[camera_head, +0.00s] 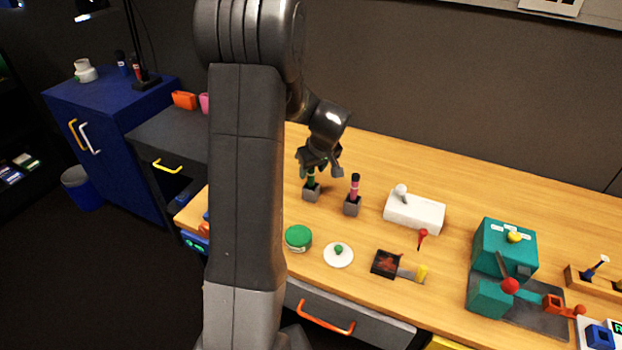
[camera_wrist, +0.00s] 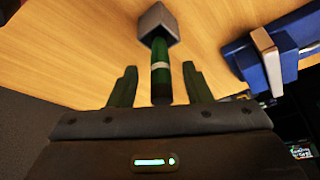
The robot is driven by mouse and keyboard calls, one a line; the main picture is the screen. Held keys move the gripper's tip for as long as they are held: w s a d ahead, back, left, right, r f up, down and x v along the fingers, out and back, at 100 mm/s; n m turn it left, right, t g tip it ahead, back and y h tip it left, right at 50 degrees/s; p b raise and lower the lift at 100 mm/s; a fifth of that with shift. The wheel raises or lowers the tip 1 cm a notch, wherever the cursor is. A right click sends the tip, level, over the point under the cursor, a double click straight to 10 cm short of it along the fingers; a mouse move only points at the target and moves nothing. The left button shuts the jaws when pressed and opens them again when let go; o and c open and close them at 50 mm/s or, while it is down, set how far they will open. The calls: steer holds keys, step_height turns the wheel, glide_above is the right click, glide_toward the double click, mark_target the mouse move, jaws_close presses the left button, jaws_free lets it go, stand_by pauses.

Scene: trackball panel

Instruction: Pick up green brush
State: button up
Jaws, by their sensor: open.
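The green brush (camera_wrist: 161,75) stands in a small grey block holder (camera_wrist: 158,19) in the wrist view. In the head view the brush (camera_head: 310,177) is partly hidden under my gripper, with its grey holder (camera_head: 311,192) on the wooden table. My gripper (camera_head: 320,168) is open just above and around the brush. In the wrist view its two fingers (camera_wrist: 157,88) are on either side of the brush handle, with a visible gap on each side. The brush has a pale band partway along it.
A pink and black brush (camera_head: 354,189) stands in another grey holder just right. A white box with a lever (camera_head: 414,212), a green-lidded jar (camera_head: 298,237) and a white disc (camera_head: 338,256) are nearby. A teal machine (camera_head: 505,246) stands farther right.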

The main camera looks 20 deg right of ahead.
steer(key=shift+x, duration=1.3)
steer(key=shift+c, duration=0.3)
jaws_close()
steer(key=shift+r, duration=0.1)
step_height(320, 180, up, 10)
steer(key=shift+f+b, duration=0.1)
steer(key=shift+b, duration=0.3)
